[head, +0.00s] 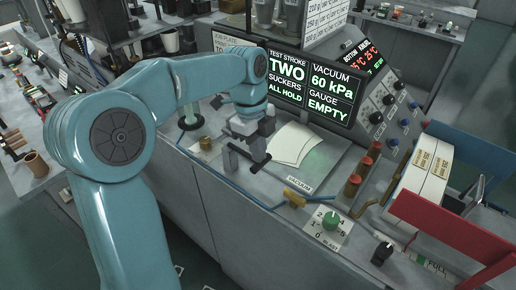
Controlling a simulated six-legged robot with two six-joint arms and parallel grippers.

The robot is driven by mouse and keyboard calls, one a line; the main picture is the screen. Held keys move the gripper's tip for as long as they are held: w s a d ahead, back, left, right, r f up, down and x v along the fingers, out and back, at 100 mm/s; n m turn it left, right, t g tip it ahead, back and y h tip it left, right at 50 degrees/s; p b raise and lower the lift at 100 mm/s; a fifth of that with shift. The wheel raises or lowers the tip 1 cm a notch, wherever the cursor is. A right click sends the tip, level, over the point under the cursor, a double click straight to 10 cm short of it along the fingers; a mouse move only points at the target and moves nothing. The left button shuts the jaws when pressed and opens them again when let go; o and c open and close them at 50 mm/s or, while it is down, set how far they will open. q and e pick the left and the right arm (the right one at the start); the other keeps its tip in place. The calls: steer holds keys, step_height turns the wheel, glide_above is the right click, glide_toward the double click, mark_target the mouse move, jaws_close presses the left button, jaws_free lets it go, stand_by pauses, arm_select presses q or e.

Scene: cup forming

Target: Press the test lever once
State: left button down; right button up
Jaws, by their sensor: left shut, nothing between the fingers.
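My left gripper (248,160) points down over the grey bench, left of the white sheet. It is shut and holds nothing. A short dark bar is right at its fingertips; I cannot tell whether this bar is the test lever or whether the fingers touch it. A yellow-handled lever (293,197) stands by the "VACUUM" label, right of and nearer than the gripper. The display (311,86) reads test stroke two, suckers all hold, vacuum 60 kPa, gauge empty. My right gripper is not in view.
A white fan-shaped sheet (295,142) lies on a grey plate. A green dial (330,221), a black knob (382,253) and brown red-topped cylinders (352,184) stand to the right. Cream printed blanks (424,172) sit between blue (470,150) and red (450,228) panels.

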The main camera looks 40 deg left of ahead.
mark_target(261, 166)
arm_select(q)
steer(key=f+y+b, duration=0.1)
steer(key=f, duration=0.1)
steer(key=d+f+y+b, duration=0.1)
steer(key=f+y, duration=0.1)
steer(key=shift+w+y, duration=0.1)
steer(key=shift+y, duration=0.2)
steer(key=shift+f, duration=0.3)
steer(key=shift+r+p, duration=0.45)
steer(key=shift+p, duration=0.15)
steer(key=r+p, duration=0.3)
steer(key=shift+w+d+r, duration=0.15)
steer(key=shift+d, duration=0.2)
step_height(261, 166, up, 10)
steer(key=d, duration=0.2)
steer(key=shift+p, duration=0.35)
steer(key=shift+d, duration=0.1)
